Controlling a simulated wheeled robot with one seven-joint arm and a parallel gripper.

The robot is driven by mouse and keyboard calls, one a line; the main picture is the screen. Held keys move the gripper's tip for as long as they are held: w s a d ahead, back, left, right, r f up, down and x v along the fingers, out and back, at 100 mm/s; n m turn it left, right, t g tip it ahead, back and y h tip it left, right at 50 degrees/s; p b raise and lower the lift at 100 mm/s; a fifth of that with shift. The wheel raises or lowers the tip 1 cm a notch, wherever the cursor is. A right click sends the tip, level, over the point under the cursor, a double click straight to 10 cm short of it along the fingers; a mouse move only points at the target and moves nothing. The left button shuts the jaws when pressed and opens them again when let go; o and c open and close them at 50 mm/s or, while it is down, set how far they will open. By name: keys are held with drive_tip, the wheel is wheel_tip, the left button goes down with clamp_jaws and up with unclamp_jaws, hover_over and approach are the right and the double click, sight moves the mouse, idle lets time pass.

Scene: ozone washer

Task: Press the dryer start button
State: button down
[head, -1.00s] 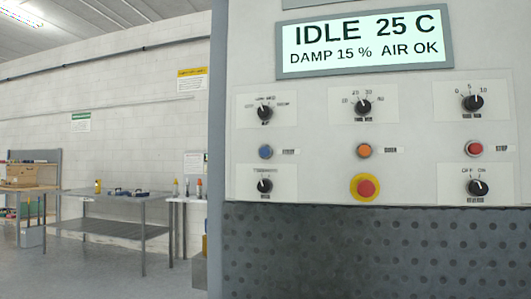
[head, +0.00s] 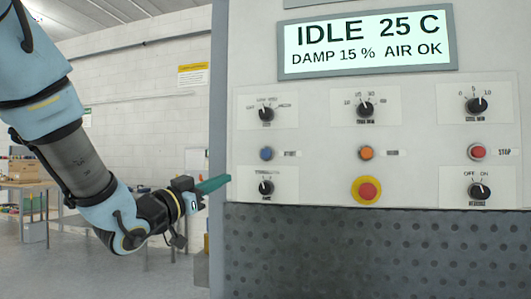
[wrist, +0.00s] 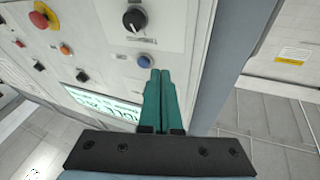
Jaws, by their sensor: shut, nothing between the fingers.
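The dryer control panel (head: 310,160) carries a blue button (head: 266,154) at left, an orange button (head: 366,153) in the middle and a red button (head: 477,152) labelled STOP at right. The blue and orange buttons' labels are too small to read surely. My gripper (head: 229,178) has green fingers, shut and empty, pointing right at the panel's left edge, left of and slightly below the blue button. In the wrist view the fingertips (wrist: 159,72) appear just beside the blue button (wrist: 145,61); contact cannot be told. The display (head: 367,44) reads IDLE 25 C, DAMP 15 %, AIR OK.
A red emergency button on a yellow base (head: 367,190) sits below the orange button. Several black knobs, such as the lower left one (head: 266,187), surround the buttons. A perforated dark panel (head: 370,255) lies below. A workbench (head: 25,185) stands far left; floor between is clear.

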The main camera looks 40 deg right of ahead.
sight(266, 154)
drive_tip(key=s+d+r+m+g+h, duration=0.1)
drive_tip(key=s+r+m+g+h, duration=0.2)
drive_tip(key=s+r+m+g, duration=0.1)
drive_tip(key=s+r+g, duration=0.1)
drive_tip(key=s+g, duration=0.1)
drive_tip(key=s, duration=0.1)
drive_tip(key=shift+s+d+r, duration=0.15)
drive_tip(key=shift+s+d, duration=0.25)
drive_tip(key=shift+w+d, duration=0.1)
drive_tip(key=shift+w+d+p, duration=0.25)
drive_tip(key=shift+w+d, duration=0.55)
drive_tip(key=shift+d, duration=0.4)
drive_tip(key=shift+w+d+p, duration=0.3)
drive_tip(key=shift+w+d, duration=0.45)
drive_tip(key=shift+d, duration=0.45)
drive_tip(key=shift+w+d+p, duration=0.25)
drive_tip(key=shift+w+d, duration=0.55)
drive_tip(key=shift+d, duration=0.4)
drive_tip(key=shift+w+d+b, duration=0.2)
drive_tip(key=shift+d+b, duration=0.1)
drive_tip(key=shift+d, duration=0.05)
